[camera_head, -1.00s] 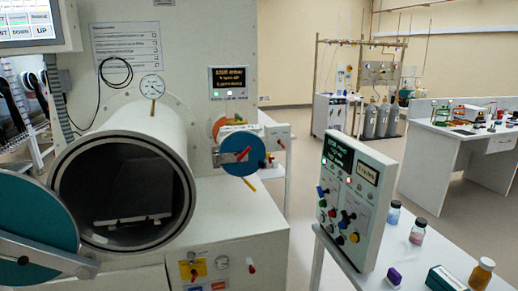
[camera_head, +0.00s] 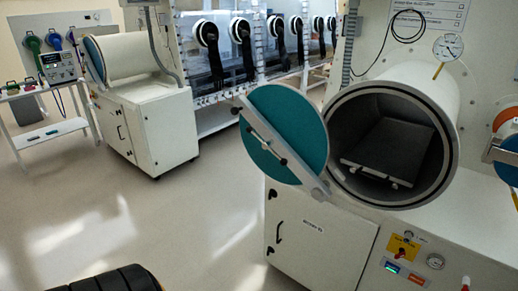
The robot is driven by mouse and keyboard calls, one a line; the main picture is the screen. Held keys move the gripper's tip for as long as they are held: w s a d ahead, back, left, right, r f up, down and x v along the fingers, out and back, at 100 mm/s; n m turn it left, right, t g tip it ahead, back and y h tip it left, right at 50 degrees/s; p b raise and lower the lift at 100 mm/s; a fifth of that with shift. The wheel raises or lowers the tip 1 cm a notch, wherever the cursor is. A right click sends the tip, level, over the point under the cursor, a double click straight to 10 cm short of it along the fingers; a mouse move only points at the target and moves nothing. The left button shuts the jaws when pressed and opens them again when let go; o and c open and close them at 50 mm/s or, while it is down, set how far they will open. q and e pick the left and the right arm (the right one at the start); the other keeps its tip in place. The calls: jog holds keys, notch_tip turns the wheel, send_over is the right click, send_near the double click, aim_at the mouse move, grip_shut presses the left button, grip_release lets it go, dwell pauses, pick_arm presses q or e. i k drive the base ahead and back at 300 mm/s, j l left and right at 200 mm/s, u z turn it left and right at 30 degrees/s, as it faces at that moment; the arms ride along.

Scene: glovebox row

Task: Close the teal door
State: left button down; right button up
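The teal door (camera_head: 300,112) is a round disc with a grey bar and a handle across its face. It stands open to the left of the large cylindrical chamber (camera_head: 452,100). A metal arm at the door's lower right reaches the chamber's lower left rim. The chamber mouth is uncovered and shows a dark inside with a sliding tray (camera_head: 385,170). Neither of my grippers can be made out. A dark ribbed shape at the bottom left edge is cut off, and I cannot tell what it is.
A white cabinet (camera_head: 312,238) stands under the chamber. A smaller teal-faced port (camera_head: 508,172) is at the right edge. Another chamber (camera_head: 130,58) stands at the back left, with a row of black gloves behind. The floor (camera_head: 190,225) at left centre is clear.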

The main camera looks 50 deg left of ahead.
aim_at(281, 112)
jog(key=u, duration=1.45)
